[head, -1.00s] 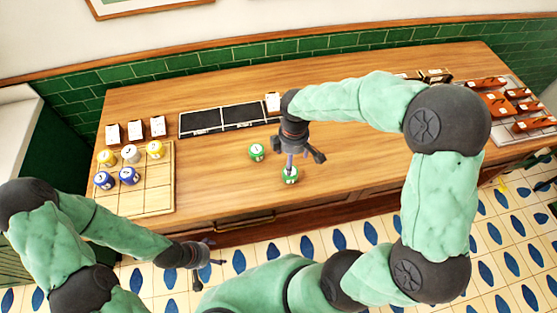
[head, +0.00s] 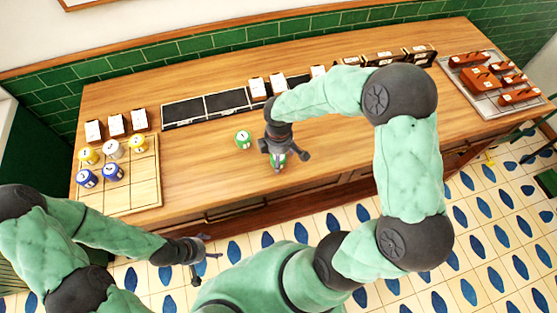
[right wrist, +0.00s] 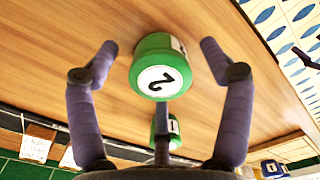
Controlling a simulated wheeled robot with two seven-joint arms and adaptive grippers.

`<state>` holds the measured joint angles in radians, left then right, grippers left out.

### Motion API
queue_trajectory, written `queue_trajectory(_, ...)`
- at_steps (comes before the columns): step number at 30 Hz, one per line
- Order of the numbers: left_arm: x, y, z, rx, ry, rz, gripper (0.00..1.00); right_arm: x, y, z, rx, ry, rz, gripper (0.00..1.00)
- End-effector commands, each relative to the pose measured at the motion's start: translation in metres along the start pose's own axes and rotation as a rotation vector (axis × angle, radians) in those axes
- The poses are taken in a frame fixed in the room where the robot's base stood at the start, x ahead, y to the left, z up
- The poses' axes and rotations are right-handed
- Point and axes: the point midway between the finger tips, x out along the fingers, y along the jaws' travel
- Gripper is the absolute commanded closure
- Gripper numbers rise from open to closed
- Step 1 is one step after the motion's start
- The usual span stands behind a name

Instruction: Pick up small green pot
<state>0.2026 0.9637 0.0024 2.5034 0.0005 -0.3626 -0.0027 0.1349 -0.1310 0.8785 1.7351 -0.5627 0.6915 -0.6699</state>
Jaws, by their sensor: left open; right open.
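One small green pot with a white label reading 2 (right wrist: 159,67) stands on the counter between the spread fingers of my right gripper (right wrist: 158,58), with a gap on both sides. In the head view this pot (head: 280,161) is partly hidden under my right gripper (head: 284,153). A second green pot, labelled 1 (head: 243,139), stands just to the left; it also shows behind the first in the right wrist view (right wrist: 172,130). My right gripper is open and empty. My left gripper (head: 207,257) is open and empty, in front of the counter, over the tiled floor.
A wooden grid board (head: 147,192) at the left holds blue, yellow and white pots. White cards (head: 117,125) stand behind it. Dark trays (head: 205,106) lie along the back. A tray with orange-brown pieces (head: 477,99) is at the far right. The counter around the green pots is clear.

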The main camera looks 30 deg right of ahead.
Motion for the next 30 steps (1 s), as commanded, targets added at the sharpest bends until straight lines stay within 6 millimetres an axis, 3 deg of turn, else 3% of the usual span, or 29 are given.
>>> queue_trajectory(3, 0.0034, -0.0012, -0.0001, 0.0, 0.0, 0.0, 0.24, 0.0113, 0.0001, -0.0002, 0.001, 0.0, 0.0, 0.2)
queue_trajectory(9, 0.0026, -0.0009, -0.0002, 0.0, 0.0, 0.0, 0.24, 0.0109, 0.0002, -0.0003, 0.001, 0.001, 0.001, 0.2)
queue_trajectory(11, 0.0026, -0.0009, -0.0002, 0.0, 0.0, 0.0, 0.24, 0.0109, 0.0002, -0.0003, 0.001, 0.001, 0.001, 0.34)
queue_trajectory(16, 0.0026, -0.0009, -0.0002, 0.0, 0.0, 0.0, 0.24, 0.0109, 0.0001, -0.0003, 0.001, 0.001, 0.001, 0.82)
queue_trajectory(17, 0.0026, -0.0009, -0.0002, 0.0, 0.0, 0.0, 0.24, 0.0109, 0.0001, -0.0003, 0.001, 0.001, 0.001, 0.85)
queue_trajectory(30, 0.0003, -0.0001, -0.0001, 0.0, 0.0, 0.0, 0.24, 0.0038, 0.0007, -0.0004, 0.0, 0.002, 0.002, 0.85)
